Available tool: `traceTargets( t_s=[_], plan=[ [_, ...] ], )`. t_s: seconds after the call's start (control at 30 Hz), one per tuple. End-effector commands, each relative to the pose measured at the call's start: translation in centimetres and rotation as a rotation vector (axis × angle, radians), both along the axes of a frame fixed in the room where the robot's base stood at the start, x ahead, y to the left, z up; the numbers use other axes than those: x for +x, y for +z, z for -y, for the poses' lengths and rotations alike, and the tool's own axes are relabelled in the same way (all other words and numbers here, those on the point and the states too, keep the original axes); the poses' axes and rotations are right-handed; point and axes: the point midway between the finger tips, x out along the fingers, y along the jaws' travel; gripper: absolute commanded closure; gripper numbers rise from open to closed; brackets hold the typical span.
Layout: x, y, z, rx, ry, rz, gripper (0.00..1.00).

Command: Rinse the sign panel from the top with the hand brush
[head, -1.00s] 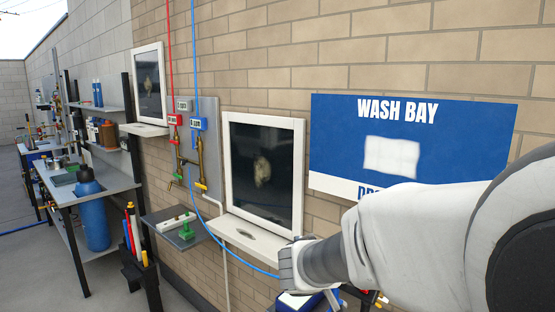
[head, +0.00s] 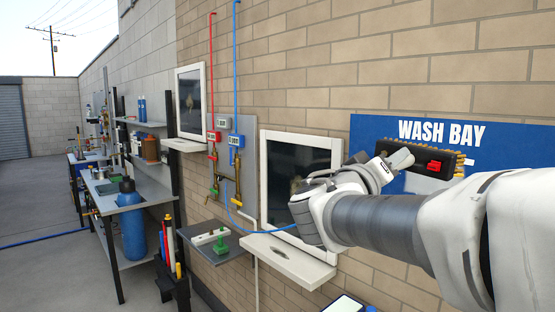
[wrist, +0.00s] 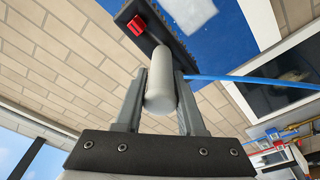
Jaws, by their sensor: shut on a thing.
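The blue sign panel (head: 385,128) with "WASH BAY" in white lettering is on the brick wall at right; it also shows at the top of the wrist view (wrist: 232,30). A pale patch on it (wrist: 190,12) is mostly behind the brush in the head view. My gripper (wrist: 160,88) is shut on the grey handle of the hand brush. The brush (head: 415,151) has a black head, a red part and tan bristles. It is in front of the panel, just below the lettering. I cannot tell whether the bristles touch. My arm hides the panel's lower part.
A white-framed dark window (head: 280,180) with a white ledge (head: 290,258) is left of the panel. A blue hose (head: 262,229) runs from the valve board (head: 243,150) towards my gripper. A small grey shelf (head: 215,243) and workbenches (head: 115,198) stand further left.

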Motion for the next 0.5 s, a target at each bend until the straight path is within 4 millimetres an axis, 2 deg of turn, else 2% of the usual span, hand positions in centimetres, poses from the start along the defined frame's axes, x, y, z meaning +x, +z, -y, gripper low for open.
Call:
traceTargets(
  t_s=[0.03, 0.5],
  plan=[
    [0.2, 0.5, 0.3, -0.004, -0.003, 0.004, 1.0],
    [2.6, 0.4, 3.4, -0.003, -0.002, 0.004, 1.0]
  ],
)
